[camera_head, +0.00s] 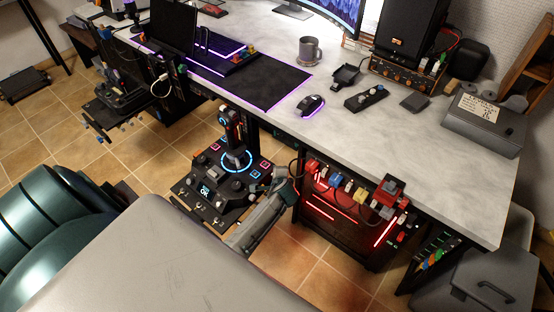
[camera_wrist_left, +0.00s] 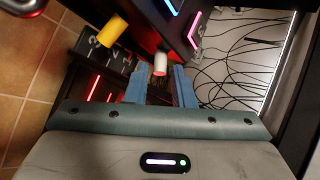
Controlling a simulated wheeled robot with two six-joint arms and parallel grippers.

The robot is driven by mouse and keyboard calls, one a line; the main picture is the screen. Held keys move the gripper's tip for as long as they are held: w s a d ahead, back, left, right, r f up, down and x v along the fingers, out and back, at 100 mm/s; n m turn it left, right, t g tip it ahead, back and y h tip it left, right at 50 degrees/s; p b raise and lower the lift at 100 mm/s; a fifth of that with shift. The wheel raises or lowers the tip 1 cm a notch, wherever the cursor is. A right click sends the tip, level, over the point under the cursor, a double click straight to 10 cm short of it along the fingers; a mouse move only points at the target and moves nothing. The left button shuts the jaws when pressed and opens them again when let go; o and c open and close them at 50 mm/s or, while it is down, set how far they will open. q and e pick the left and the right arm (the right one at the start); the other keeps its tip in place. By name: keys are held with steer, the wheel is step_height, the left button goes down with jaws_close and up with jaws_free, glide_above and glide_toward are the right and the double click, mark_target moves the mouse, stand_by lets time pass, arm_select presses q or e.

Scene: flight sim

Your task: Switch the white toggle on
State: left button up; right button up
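The white toggle (camera_wrist_left: 160,63) shows in the left wrist view, a short cylinder with a reddish glow at its lower end. A yellow toggle (camera_wrist_left: 112,32) stands to its left. My left gripper (camera_wrist_left: 160,86) is open, with its two blue fingers apart and nothing between them. The white toggle appears just beyond the fingertips, in line with the gap; I see no contact. In the head view my left gripper (camera_head: 288,178) is at the left end of the switch panel (camera_head: 345,225) under the desk edge. Which pale toggle there is the white one is unclear. My right gripper is not in view.
A joystick console (camera_head: 225,185) stands left of my left arm. The desk (camera_head: 430,135) overhangs the panel and holds a mug (camera_head: 309,50), a mouse (camera_head: 310,105) and a grey box (camera_head: 484,122). Loose cables (camera_wrist_left: 240,70) hang at right in the wrist view.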

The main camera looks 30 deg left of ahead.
arm_select(q)
steer(key=v, duration=1.1)
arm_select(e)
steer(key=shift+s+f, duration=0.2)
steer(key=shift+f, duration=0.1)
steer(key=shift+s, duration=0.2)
